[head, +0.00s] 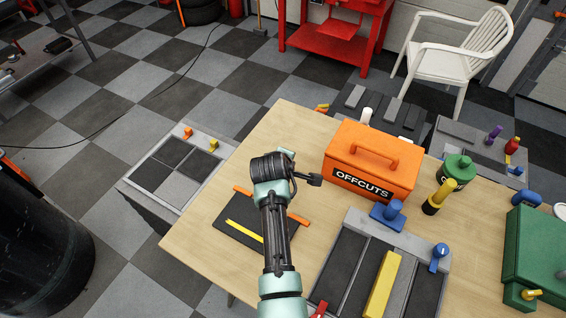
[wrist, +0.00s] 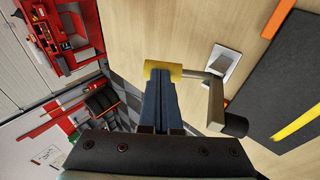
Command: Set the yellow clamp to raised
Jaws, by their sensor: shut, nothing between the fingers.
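The yellow clamp seems to be the part right at my fingertips. In the wrist view its yellow block (wrist: 163,70) joins a bent grey lever (wrist: 215,98) with a black grip (wrist: 236,124). The grip also shows beside my wrist in the head view (head: 314,180); my arm hides most of the rest there. A pale plate (wrist: 223,65) with a dark slot lies on the tabletop behind the lever. My gripper (wrist: 161,82) is shut and empty, its fingertips over or against the yellow block. I cannot tell whether they touch, nor the clamp's setting.
A black pad (head: 233,216) with a yellow strip lies beside my arm. An orange OFFCUTS box (head: 371,160) stands to the right, with a yellow-black torch (head: 438,197) beyond it. A grey slotted tray (head: 350,225) is at the front right. The wooden table's (head: 285,118) far left corner is clear.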

